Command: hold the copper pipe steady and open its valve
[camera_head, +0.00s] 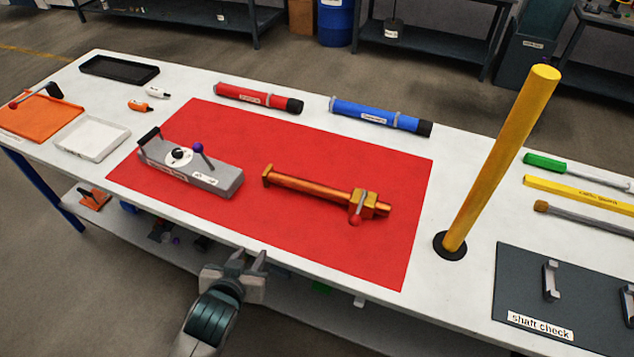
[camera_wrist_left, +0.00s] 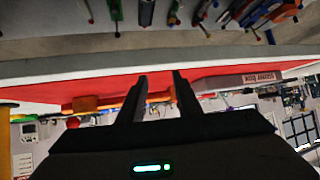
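The copper pipe (camera_head: 310,186) lies on the red mat (camera_head: 340,250) on the white table. It has a flange at its left end and a brass valve body (camera_head: 370,204) near its right end. The valve's handle has a grey lever and a red knob (camera_head: 355,219) toward the front edge. My left gripper (camera_head: 250,260) is in front of the table's front edge, apart from the pipe. In the left wrist view its two fingers (camera_wrist_left: 159,82) are apart with nothing held between them. My right gripper is not in view.
A grey box (camera_head: 205,175) with a dial and purple-knobbed lever stands left of the pipe. Red (camera_head: 258,97) and blue (camera_head: 378,116) tubes lie behind the mat. A tall yellow post (camera_head: 500,160) stands at right. Bare red mat surrounds the pipe.

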